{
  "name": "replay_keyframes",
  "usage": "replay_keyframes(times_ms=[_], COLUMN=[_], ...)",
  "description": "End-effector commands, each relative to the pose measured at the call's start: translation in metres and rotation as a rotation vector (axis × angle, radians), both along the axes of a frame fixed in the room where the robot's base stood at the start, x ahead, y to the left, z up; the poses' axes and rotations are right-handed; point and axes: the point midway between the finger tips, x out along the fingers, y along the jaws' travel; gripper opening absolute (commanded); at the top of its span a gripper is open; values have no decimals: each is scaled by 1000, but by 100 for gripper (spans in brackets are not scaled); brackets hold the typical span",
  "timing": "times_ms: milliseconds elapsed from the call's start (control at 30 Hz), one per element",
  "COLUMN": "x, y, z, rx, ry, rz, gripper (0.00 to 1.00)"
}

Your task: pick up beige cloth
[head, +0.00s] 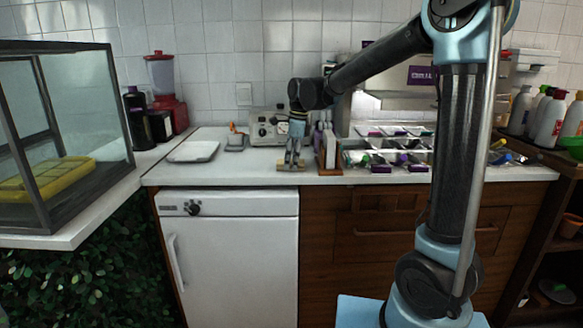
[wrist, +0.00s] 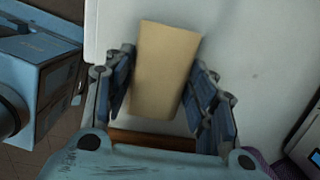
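The beige cloth (wrist: 163,68) is a flat tan rectangle on the white counter, and it lies between my gripper's fingers in the wrist view. In the head view the cloth (head: 284,166) shows at the counter's front edge, partly hidden by the fingers. My gripper (wrist: 164,95) is open, with one finger on each side of the cloth and a gap at the right. In the head view my gripper (head: 292,160) points down over the cloth. I cannot tell whether the fingertips touch the counter.
A white tray (head: 194,151) lies to the left on the counter. A grey appliance (head: 268,127) stands behind my gripper. A wooden holder (head: 329,152) stands close to its right, beside the topping bins (head: 410,158). The counter between tray and gripper is mostly clear.

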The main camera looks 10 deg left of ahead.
Motion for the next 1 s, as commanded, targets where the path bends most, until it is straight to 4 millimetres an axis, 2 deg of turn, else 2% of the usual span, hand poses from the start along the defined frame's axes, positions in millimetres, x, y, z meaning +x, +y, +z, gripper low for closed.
replay_keyframes(times_ms=[300,467,800,1000], x=[0,0,0,0], y=[0,0,0,0], z=[0,10,66,91], rx=[0,0,0,0], ry=[0,0,0,0], rz=[0,0,0,0], gripper=[29,29,29,29])
